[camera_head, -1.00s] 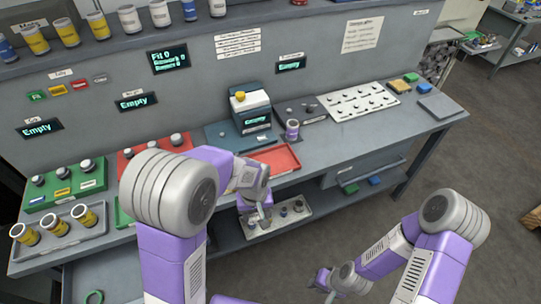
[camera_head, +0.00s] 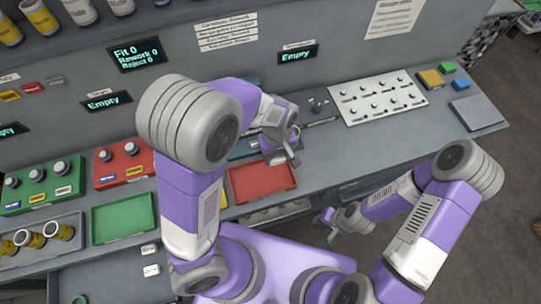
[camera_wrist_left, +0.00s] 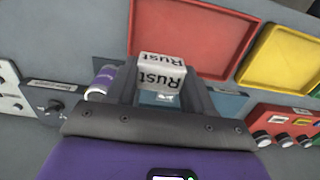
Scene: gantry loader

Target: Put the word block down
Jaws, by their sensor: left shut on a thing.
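The word block (camera_wrist_left: 162,72) is white with the black word "Rust" on its faces. In the left wrist view it sits between the two fingers of my left gripper (camera_wrist_left: 163,90), which is shut on it. In the head view my left gripper (camera_head: 284,158) is above the bench at the back edge of the red tray (camera_head: 262,184); I cannot make out the block there. The red tray is also beyond the fingers in the wrist view (camera_wrist_left: 195,30). My right gripper (camera_head: 328,226) hangs in front of the bench, away from the block; its opening is too small to judge.
A yellow tray (camera_wrist_left: 285,55) lies beside the red tray. A green tray (camera_head: 122,219) is further left. A purple and white cylinder (camera_wrist_left: 101,85) stands close to the left gripper. A white peg board (camera_head: 378,95) and a grey plate (camera_head: 477,112) occupy the right of the bench.

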